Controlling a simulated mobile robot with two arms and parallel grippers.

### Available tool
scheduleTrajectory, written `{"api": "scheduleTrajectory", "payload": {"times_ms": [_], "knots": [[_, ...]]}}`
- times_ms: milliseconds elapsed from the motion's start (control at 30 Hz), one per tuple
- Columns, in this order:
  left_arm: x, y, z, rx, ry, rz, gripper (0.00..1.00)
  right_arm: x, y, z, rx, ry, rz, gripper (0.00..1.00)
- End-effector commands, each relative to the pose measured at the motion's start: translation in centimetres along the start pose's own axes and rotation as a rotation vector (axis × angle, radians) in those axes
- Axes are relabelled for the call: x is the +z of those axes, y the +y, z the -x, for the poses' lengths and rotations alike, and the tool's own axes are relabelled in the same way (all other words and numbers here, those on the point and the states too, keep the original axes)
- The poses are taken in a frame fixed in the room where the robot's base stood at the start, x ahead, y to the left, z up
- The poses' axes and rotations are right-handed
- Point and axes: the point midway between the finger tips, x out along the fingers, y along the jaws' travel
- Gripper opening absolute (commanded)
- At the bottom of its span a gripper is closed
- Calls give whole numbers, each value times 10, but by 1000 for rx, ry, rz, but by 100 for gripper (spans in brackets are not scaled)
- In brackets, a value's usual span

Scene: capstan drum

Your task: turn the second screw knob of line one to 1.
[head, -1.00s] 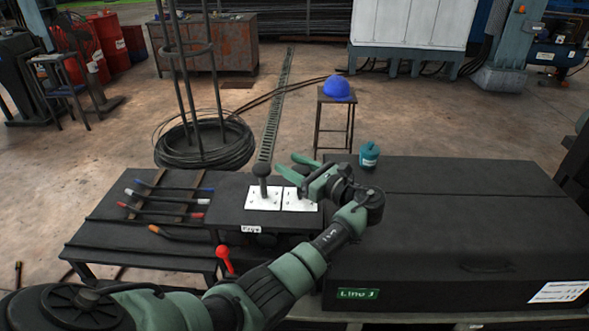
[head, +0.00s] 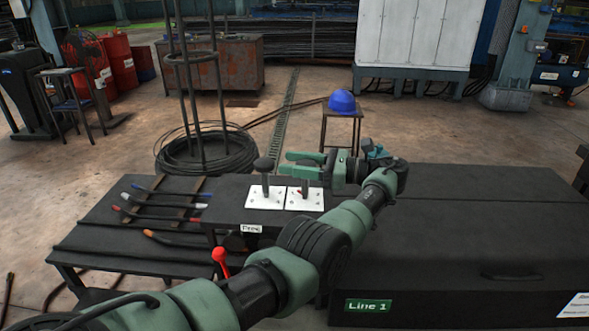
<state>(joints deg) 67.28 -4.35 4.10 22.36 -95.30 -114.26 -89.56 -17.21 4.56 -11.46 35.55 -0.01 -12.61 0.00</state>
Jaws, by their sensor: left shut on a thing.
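Two white plates sit side by side on a dark stand beside the cabinet labelled Line 1 (head: 368,305). The left plate (head: 266,199) bears a dark screw knob (head: 264,165) on an upright stem. The right plate (head: 312,201) bears the second screw knob (head: 305,187); only its lower stem shows under my gripper. My left gripper (head: 293,163) lies level over the right plate, its green fingers pointing left. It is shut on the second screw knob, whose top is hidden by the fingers. The pointer and numbers are too small to read. My right gripper is out of view.
A red-knobbed lever (head: 219,256) stands at the stand's front. Several coloured-handled tools (head: 150,208) lie on the left table. A teal container (head: 374,150) is partly behind my wrist. A blue helmet (head: 342,102) rests on a stool behind.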

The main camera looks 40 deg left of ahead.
Motion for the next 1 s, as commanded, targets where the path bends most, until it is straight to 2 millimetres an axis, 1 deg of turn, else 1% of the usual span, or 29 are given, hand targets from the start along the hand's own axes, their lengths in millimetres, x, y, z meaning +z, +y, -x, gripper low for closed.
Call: {"api": "scheduleTrajectory", "payload": {"times_ms": [33, 167, 633, 667, 700, 733, 1000], "knots": [[-1, 0, 0, 5, 1, 0, 6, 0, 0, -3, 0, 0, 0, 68], [-1, 0, 0, 17, 2, 0, 6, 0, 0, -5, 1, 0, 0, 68], [0, 1, -1, 22, 0, 0, 6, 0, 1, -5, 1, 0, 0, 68], [0, 1, -1, 22, 0, 0, 55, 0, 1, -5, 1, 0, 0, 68], [0, 1, -1, 22, 0, 0, 66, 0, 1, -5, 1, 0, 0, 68], [0, 1, -1, 22, 0, 0, 69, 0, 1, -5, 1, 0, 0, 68], [0, 0, 0, 21, 0, 0, 69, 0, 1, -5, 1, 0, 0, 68]]}}
